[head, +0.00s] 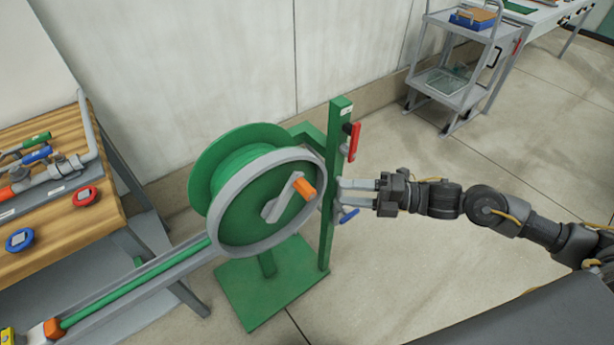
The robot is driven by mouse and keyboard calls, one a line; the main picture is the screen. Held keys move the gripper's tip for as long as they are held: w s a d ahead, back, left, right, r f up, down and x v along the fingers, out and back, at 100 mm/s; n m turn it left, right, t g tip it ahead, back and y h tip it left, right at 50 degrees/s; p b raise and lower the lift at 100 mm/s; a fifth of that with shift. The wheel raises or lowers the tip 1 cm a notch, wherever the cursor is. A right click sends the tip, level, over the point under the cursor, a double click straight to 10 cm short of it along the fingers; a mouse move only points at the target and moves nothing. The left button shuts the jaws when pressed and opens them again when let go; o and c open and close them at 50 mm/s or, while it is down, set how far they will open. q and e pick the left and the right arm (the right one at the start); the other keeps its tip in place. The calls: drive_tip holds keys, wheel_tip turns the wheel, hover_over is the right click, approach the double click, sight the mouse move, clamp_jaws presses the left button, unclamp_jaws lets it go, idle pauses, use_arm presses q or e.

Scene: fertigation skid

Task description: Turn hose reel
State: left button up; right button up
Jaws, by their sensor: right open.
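The hose reel (240,212) is a green drum with a grey rim, on a green stand with a flat base plate (250,287). A grey crank arm (278,203) with an orange handle (304,188) sits on its face. A green hose (136,284) runs from the reel toward the lower left along a grey channel. My right gripper (341,192) is open, with its fingers pointing left at the green post, to the right of the orange handle and apart from it. I see nothing between the fingers. My left gripper is not in view.
A green post (336,150) with a red lever (351,141) and a blue lever (348,215) stands right beside the reel. A wooden bench (70,225) with pipes and gauges is at the left. A grey cart (460,85) stands at the back right. The floor at right is clear.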

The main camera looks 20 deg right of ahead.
sight(315, 191)
drive_tip(key=shift+n+g, duration=0.3)
drive_tip(key=shift+n, duration=0.1)
drive_tip(key=x, duration=0.7)
drive_tip(key=r+x, duration=0.1)
drive_tip(key=x, duration=0.2)
drive_tip(key=shift+a, duration=0.3)
clamp_jaws()
